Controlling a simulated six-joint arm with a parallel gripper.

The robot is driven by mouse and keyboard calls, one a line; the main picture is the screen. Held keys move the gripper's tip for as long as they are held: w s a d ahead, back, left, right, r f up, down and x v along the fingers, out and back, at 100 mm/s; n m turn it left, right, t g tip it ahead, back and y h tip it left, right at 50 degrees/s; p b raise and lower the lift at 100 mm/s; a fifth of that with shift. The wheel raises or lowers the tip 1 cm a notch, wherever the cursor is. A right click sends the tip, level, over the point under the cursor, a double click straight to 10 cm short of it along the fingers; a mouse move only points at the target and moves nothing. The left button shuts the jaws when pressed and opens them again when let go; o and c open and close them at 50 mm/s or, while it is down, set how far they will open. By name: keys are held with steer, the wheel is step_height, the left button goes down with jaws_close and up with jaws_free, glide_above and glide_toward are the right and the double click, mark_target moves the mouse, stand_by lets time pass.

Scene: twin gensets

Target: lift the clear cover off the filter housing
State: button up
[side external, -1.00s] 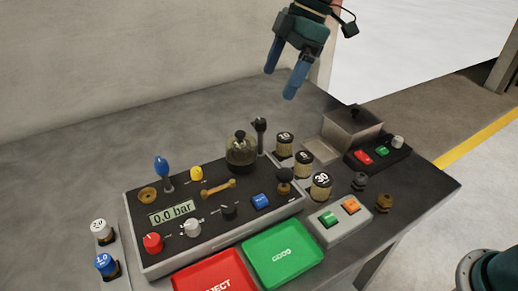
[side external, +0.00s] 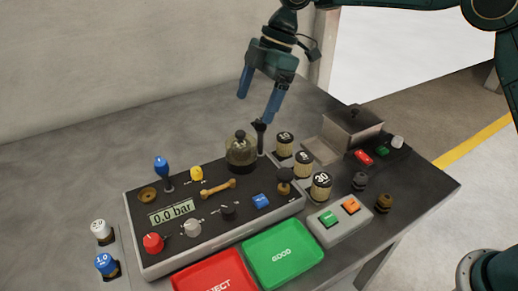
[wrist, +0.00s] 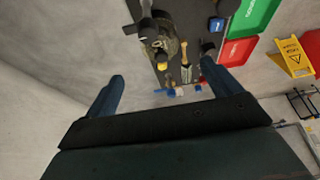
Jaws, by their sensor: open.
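The clear cover (side external: 241,150) is a smoky, see-through dome with a dark knob on top. It stands over the filter housing at the back of the control panel (side external: 150,259). In the wrist view the cover (wrist: 165,40) shows near the top centre, partly behind a dark lever. My gripper (side external: 257,108) has two blue fingers, spread open and empty. It hangs above and slightly to the right of the cover in the side view, apart from it. The fingers also show in the wrist view (wrist: 163,68).
A black lever (side external: 260,137) stands upright right beside the cover. Several labelled cylinders stand to the right, one marked 30 (side external: 321,186). A metal box (side external: 352,128) is at the back right. Green (side external: 284,253) and red (side external: 213,273) trays lie in front. The table's left back is clear.

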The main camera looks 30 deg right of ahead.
mark_target(239, 142)
steer(key=shift+x, duration=3.3)
steer(key=shift+x, duration=2.55)
steer(key=c, duration=1.1)
